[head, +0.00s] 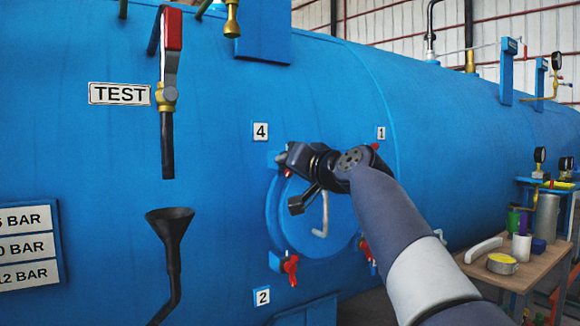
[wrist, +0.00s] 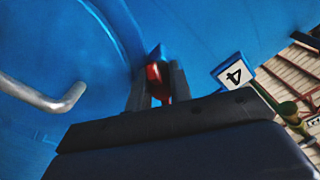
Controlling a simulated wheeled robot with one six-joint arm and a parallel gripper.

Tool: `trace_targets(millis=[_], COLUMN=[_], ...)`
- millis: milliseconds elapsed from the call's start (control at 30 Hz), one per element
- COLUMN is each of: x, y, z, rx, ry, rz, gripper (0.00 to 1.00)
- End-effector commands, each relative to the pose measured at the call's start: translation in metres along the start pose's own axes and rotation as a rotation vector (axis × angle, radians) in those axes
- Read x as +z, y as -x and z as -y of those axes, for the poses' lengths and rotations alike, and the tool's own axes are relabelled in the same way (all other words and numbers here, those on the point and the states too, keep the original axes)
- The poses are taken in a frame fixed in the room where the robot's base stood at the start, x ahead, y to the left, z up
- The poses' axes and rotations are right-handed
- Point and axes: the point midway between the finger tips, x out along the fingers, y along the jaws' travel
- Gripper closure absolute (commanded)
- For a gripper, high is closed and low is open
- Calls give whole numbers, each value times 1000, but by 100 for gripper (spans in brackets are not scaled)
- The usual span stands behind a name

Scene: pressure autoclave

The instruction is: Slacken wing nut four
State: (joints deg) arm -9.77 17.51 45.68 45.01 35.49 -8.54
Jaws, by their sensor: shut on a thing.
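The number 4 label (head: 260,131) is on the blue vessel, just above the upper left of the round door (head: 277,215). It also shows in the wrist view (wrist: 233,74). My gripper (head: 284,163) is at the door's upper left, beside that label. In the wrist view my gripper (wrist: 157,85) has its two fingers on either side of red wing nut four (wrist: 154,74), shut on it. In the head view only a small red part of this nut (head: 287,172) shows below the gripper; the rest is hidden.
Another red wing nut (head: 291,268) sits at the door's lower left, by label 2 (head: 262,297). A grey door handle (head: 323,215) sticks out close to my wrist. A black funnel (head: 170,226) stands left under the test valve. A cluttered wooden table (head: 520,275) is at right.

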Motion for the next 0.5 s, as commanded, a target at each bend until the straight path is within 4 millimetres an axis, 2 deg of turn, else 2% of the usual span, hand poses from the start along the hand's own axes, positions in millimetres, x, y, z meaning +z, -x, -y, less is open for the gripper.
trace_targets(millis=[300, 333, 500], x=[2, 2, 2], y=[-1, -1, -1], z=[-1, -1, -1], rx=[1, 1, 1], ry=[0, 0, 0], rz=[6, 6, 4], gripper=[100, 79, 65])
